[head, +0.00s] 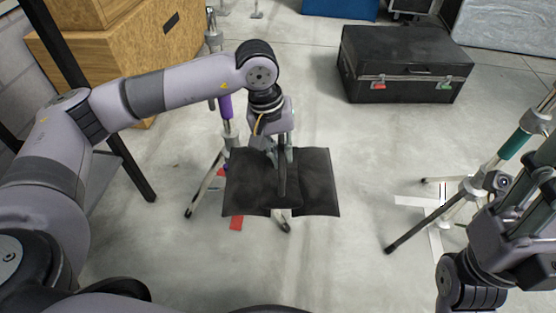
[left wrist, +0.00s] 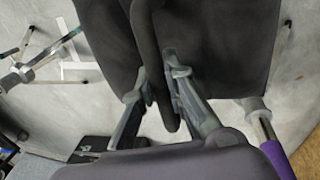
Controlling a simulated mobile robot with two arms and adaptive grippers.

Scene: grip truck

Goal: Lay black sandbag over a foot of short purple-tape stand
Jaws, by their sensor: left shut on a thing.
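The black sandbag (head: 313,182) hangs in the middle of the head view as two flat panels with a strap handle between them. My left gripper (head: 282,155) is shut on its handle; in the left wrist view the two fingers (left wrist: 160,90) close around the strap. The short purple-tape stand (head: 226,106) stands behind the bag, its purple band upright on the pole. One foot (head: 205,190) spreads to the left; other parts of its base are hidden by the bag. The purple band also shows in the left wrist view (left wrist: 277,158).
A green-tape stand (head: 514,143) with spread legs stands at the right, beside my right arm. A black case (head: 400,65) lies at the back. Wooden boxes (head: 105,45) stand at the back left. The floor between the bag and case is clear.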

